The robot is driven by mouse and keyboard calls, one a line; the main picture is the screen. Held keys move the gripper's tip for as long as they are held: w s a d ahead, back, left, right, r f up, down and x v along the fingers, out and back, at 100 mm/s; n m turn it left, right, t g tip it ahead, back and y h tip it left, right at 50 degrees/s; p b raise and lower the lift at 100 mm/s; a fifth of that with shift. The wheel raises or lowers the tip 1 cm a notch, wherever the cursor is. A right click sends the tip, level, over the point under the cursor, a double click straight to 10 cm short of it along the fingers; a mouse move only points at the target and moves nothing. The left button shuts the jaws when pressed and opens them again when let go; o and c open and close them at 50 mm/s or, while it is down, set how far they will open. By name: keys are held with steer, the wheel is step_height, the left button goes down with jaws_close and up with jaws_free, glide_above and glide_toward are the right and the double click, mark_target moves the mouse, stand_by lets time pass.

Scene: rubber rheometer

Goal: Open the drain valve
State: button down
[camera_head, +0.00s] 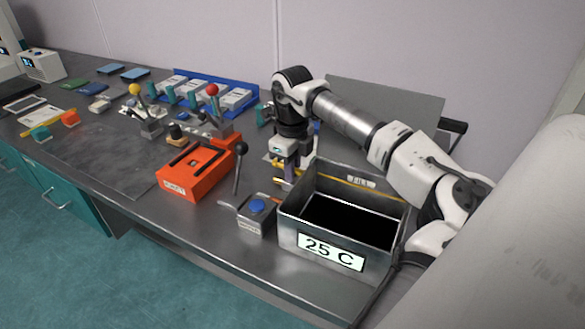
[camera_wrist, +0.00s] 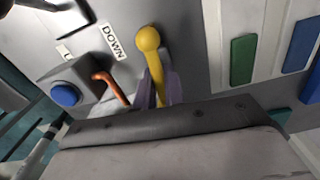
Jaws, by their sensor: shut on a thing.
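A yellow lever with a round knob (camera_wrist: 148,40) shows in the wrist view. Its shaft runs down between the two purple-grey fingers of my gripper (camera_wrist: 157,82), which are shut on it. No label names it as the drain valve. In the head view my gripper (camera_head: 288,174) points down beside the left back corner of the metal tank (camera_head: 289,236), marked 25 C. Small yellow parts (camera_head: 278,163) show by the fingers there; the exact grip is too small to see.
A grey box with a blue button (camera_head: 257,206) and a black-knobbed lever (camera_head: 242,148) stand left of the tank. An orange unit (camera_head: 200,182) is further left. In the wrist view an orange lever (camera_wrist: 110,86) and a DOWN label (camera_wrist: 114,41) are close by.

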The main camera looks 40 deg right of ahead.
steer(key=shift+n, duration=0.7)
steer(key=c, duration=1.5)
jaws_free()
steer(key=shift+r, duration=0.1)
step_height(320, 180, up, 14)
steer(key=shift+f+b, duration=0.15)
steer(key=shift+b, duration=0.8)
